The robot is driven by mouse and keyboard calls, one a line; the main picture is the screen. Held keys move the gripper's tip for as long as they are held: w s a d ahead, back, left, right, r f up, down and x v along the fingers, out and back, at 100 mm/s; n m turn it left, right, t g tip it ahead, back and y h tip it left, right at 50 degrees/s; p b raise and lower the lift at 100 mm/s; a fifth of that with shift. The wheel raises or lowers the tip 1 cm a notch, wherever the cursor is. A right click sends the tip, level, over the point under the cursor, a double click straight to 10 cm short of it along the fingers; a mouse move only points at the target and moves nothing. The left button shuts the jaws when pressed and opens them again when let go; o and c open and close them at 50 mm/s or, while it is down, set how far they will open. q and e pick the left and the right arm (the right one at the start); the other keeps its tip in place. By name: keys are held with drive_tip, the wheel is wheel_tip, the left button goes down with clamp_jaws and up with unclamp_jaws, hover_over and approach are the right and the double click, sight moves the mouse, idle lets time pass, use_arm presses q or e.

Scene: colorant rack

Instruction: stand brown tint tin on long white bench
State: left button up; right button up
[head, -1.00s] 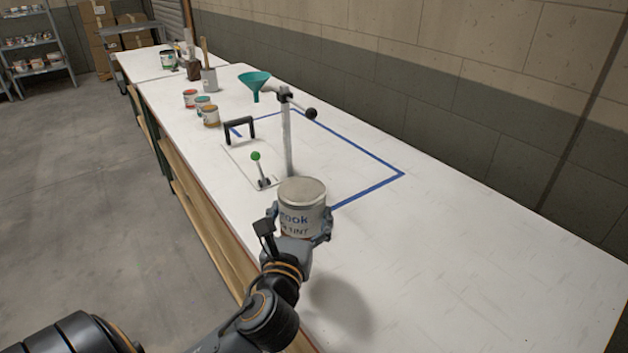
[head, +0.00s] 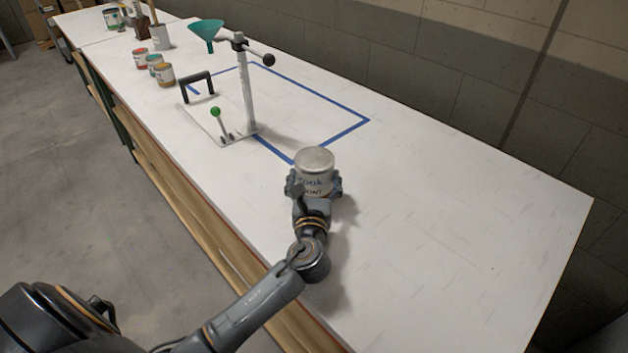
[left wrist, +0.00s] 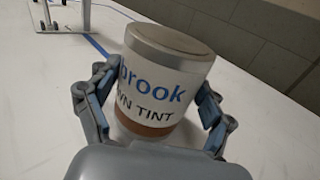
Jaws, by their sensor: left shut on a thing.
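The brown tint tin (head: 315,170) is a pale grey-lidded can with a white label and a brown band low on its side. In the left wrist view the tin (left wrist: 160,85) shows "brook" and "WN TINT". My left gripper (head: 313,186) is shut on its sides, with blue-padded fingers on both sides in the left wrist view (left wrist: 156,98). The tin is roughly upright over the long white bench (head: 430,200), at or just above its top; I cannot tell whether its base touches. My right gripper is not in view.
A clamp stand (head: 246,85) with a teal funnel (head: 207,32) stands behind, by a blue tape outline (head: 350,124). Several small tins, one with an orange top (head: 165,75), stand farther back. The bench right of the tin is clear.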

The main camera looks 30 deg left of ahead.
use_arm(q)
drive_tip(key=shift+f, duration=0.15)
drive_tip(key=shift+f, duration=0.15)
drive_tip(key=o, duration=1.4)
drive_tip(key=b+v, duration=0.1)
drive_tip(key=v, duration=1.1)
